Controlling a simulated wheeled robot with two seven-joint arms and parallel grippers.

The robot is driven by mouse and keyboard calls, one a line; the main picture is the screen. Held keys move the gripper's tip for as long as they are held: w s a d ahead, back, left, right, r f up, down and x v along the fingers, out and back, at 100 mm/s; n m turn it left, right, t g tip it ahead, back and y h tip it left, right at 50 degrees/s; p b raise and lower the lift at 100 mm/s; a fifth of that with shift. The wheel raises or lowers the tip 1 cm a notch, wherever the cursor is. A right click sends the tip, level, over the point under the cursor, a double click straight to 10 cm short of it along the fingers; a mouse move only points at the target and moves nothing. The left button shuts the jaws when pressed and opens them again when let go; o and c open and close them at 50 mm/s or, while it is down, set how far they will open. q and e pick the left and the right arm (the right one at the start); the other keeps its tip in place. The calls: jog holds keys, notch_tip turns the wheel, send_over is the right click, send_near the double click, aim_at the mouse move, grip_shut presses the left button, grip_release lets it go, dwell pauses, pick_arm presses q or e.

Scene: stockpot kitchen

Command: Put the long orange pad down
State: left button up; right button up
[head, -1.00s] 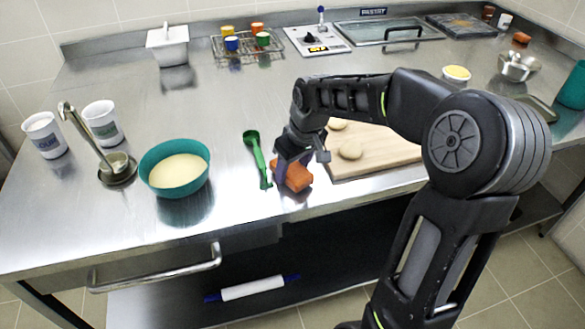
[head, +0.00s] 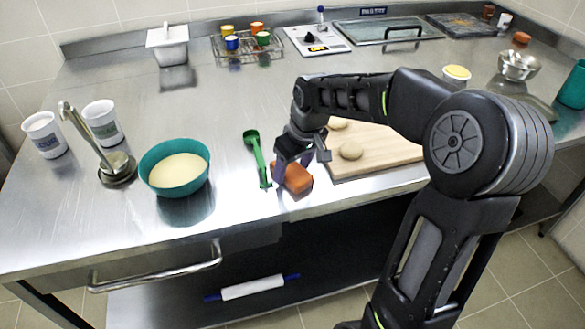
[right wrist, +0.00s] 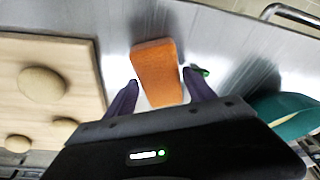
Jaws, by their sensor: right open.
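The long orange pad (head: 297,178) lies on the steel counter near its front edge, between the green spoon and the cutting board. It also shows in the right wrist view (right wrist: 157,72), between and beyond the two fingertips. My right gripper (head: 284,180) is open around the near end of the pad, with a gap on each side in the right wrist view (right wrist: 160,82). The fingers partly hide the pad in the head view. My left gripper is not in view.
A wooden board (head: 375,152) with dough rounds is right of the pad. A green spoon (head: 257,158) lies close on its left. A teal bowl (head: 174,168) with pale contents stands farther left. The counter's front edge is close to the pad.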

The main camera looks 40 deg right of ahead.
jog(key=v, duration=1.1)
jog(key=shift+r, duration=0.2)
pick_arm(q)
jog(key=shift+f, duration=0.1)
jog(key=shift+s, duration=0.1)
